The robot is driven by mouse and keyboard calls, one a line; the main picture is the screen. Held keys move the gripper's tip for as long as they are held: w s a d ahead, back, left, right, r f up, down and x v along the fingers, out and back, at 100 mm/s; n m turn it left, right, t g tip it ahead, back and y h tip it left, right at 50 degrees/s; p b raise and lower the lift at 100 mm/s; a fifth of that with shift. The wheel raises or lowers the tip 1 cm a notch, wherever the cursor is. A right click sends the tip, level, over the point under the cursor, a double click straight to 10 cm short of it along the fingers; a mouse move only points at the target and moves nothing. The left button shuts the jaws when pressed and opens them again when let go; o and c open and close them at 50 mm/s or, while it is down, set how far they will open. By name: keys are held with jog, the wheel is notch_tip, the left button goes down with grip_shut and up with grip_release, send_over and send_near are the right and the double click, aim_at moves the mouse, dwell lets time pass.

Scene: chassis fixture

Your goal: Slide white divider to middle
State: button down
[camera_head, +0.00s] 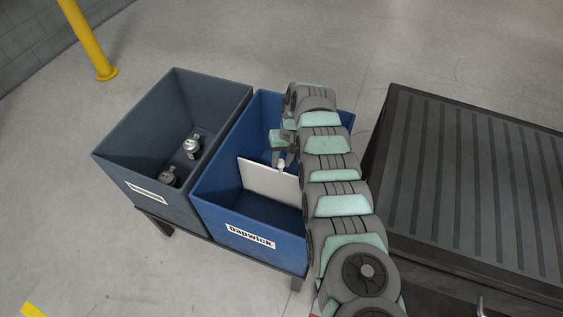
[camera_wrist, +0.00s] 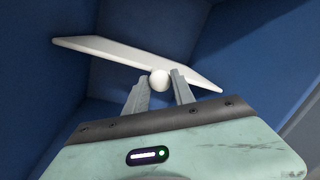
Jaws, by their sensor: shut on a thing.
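The white divider (camera_head: 268,181) stands as a thin upright panel across the inside of the blue bin (camera_head: 213,212), near the middle of its length in the head view. The wrist view shows its top edge (camera_wrist: 140,57) and a round white knob (camera_wrist: 159,81) on it. My gripper (camera_head: 281,157) reaches down into the blue bin from above. In the wrist view my gripper (camera_wrist: 160,88) has its two fingers on either side of the knob, shut on it. My arm hides the right end of the divider in the head view.
A grey bin (camera_head: 125,170) with a few metal parts (camera_head: 191,146) stands to the left, beside the blue bin. A dark ribbed surface (camera_head: 470,190) lies to the right. A yellow post (camera_head: 88,38) rises at the back left. The blue bin's walls are close around my gripper.

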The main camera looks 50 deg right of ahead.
jog(key=c, duration=1.1)
grip_release()
jog(key=shift+o, duration=0.2)
notch_tip(320, 180, up, 11)
jog(key=s+d+p, duration=0.1)
jog(key=p, duration=0.3)
jog(key=shift+d+f+p, duration=0.15)
jog(key=shift+d+p, duration=0.2)
jog(key=shift+s, duration=0.1)
